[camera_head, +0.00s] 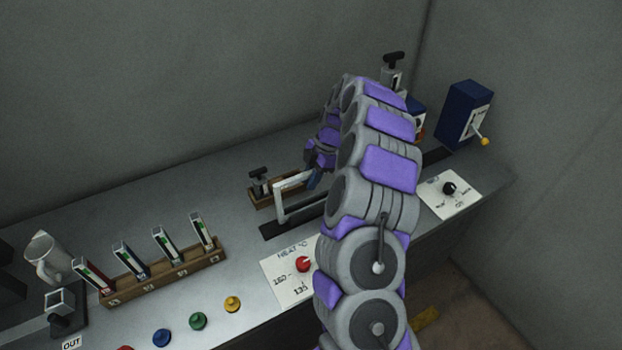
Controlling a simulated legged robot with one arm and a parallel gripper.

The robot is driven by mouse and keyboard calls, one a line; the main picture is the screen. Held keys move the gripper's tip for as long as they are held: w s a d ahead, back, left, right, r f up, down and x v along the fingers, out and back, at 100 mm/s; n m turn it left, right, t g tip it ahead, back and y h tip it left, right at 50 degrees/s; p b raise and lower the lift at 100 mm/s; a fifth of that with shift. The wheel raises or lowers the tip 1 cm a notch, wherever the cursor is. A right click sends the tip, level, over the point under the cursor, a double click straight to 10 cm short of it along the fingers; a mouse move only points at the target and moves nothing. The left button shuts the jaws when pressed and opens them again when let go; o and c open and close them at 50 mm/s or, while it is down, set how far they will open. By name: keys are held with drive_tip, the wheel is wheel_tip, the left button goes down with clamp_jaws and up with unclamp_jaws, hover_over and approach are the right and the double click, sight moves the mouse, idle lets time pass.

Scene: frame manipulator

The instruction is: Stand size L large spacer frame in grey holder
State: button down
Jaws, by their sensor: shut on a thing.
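A pale, open rectangular frame (279,205) stands roughly upright over a dark strip on the bench, in the middle of the head view. My gripper (313,178) is at the right side of this frame and is shut on it. The frame's right part is hidden behind my gripper and arm. I cannot read a size mark on it. The dark strip (271,231) lies just below the frame. I cannot tell whether the frame touches it. I cannot clearly make out a grey holder; my arm covers part of the bench.
A wooden block with a black-handled tool (258,180) stands close behind the frame. A wooden rack (165,277) with several coloured slides is at left. A heat dial panel (286,281) lies in front. A blue lever box (462,115) stands at right.

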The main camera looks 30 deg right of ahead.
drive_tip(key=shift+f, duration=0.15)
drive_tip(key=c, duration=1.1)
unclamp_jaws()
drive_tip(key=shift+o, duration=0.9)
